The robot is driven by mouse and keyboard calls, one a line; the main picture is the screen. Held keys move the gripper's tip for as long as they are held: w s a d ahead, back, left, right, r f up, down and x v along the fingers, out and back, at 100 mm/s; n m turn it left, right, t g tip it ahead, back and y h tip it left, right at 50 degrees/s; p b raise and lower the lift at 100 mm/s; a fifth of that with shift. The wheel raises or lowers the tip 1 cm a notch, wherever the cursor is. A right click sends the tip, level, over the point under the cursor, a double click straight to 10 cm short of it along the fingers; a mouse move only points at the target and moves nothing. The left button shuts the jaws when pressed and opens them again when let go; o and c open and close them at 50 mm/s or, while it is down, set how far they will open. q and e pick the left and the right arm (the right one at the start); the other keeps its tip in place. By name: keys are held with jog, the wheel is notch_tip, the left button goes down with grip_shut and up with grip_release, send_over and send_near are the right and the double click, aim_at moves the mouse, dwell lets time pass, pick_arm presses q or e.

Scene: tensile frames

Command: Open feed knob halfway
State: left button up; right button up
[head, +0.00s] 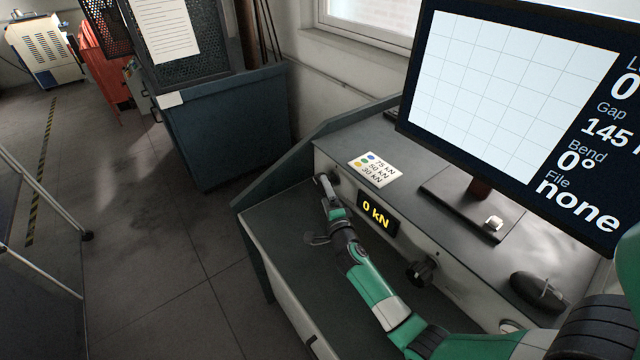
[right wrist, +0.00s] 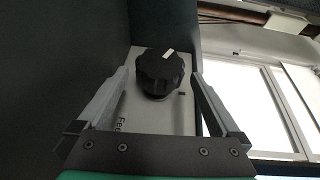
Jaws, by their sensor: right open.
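The feed knob (right wrist: 160,74) is black with a scalloped rim. It shows in the right wrist view on a pale panel, above a partly hidden label starting "Fe". A white mark on the knob points up and slightly right. My right gripper (head: 325,182) is at the left end of the console front in the head view, where it largely hides the knob. Its two fingers are open, one on each side of the knob, with a visible gap on both sides in the wrist view. My left gripper is not in view.
A display (head: 376,213) reading 0 kN and a second black knob (head: 421,271) sit on the console front. A card (head: 376,169), a monitor (head: 490,90) and a mouse (head: 538,291) are on top. Open floor lies left.

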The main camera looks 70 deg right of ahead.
jog(key=b+x, duration=0.3)
jog(key=x, duration=0.3)
jog(key=shift+w+d+f, duration=0.2)
jog(key=shift+d, duration=0.1)
jog(key=shift+w+d+r, duration=0.15)
jog(key=shift+w+d, duration=0.1)
jog(key=shift+d, duration=0.05)
jog(key=c, duration=1.1)
jog(key=r+y+p, duration=0.1)
jog(key=p, duration=0.6)
jog(key=shift+n+g, duration=0.3)
jog(key=shift+g, duration=0.1)
jog(key=g+y+p, duration=0.1)
jog(key=p, duration=0.3)
jog(key=f+g+y+p, duration=0.1)
jog(key=p, duration=0.3)
jog(key=shift+s+a+n+p, duration=0.1)
jog(key=shift+n+p, duration=0.25)
jog(key=shift+n, duration=0.05)
jog(key=shift+f+g+y+p, duration=0.3)
jog(key=shift+f+g+p, duration=0.1)
jog(key=shift+f+p, duration=0.1)
